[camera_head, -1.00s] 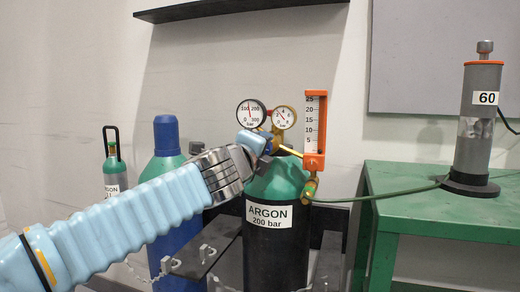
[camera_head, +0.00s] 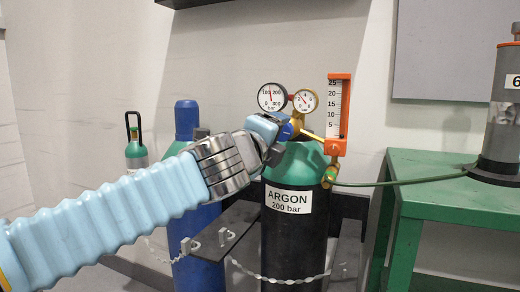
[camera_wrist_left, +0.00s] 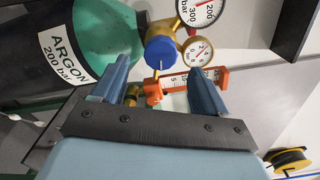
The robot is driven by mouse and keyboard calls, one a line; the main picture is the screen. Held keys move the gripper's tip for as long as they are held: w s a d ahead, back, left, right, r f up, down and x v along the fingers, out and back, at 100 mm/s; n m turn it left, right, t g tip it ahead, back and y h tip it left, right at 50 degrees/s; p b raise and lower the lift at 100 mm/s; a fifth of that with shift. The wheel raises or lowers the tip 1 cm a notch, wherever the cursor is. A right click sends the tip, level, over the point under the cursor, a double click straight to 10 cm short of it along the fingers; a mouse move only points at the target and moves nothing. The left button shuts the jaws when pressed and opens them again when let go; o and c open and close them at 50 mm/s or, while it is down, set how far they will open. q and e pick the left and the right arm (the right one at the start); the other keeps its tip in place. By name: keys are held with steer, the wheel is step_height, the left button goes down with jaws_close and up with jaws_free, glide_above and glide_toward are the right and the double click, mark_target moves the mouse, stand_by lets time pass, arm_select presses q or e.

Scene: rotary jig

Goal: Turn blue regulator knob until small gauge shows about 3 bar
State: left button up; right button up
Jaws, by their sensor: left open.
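The blue regulator knob (camera_head: 287,131) sits on the brass regulator of the green-topped argon cylinder (camera_head: 292,225). It also shows in the left wrist view (camera_wrist_left: 160,51), with a white mark on its face. The small gauge (camera_head: 305,101) is above right of the knob; it also shows in the wrist view (camera_wrist_left: 198,51). Its needle is too small to read surely. My left gripper (camera_head: 274,138) is open in front of the knob. In the wrist view its jaws (camera_wrist_left: 158,72) are on either side of the knob's line, apart from it. My right gripper is out of view.
The large gauge (camera_head: 272,97) is left of the small one. An orange-framed flowmeter (camera_head: 338,110) stands right of the regulator, with a green hose to the green bench (camera_head: 450,185). A blue cylinder (camera_head: 187,120) is behind my arm.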

arm_select(q)
steer(key=v, duration=0.8)
steer(key=shift+s, duration=0.25)
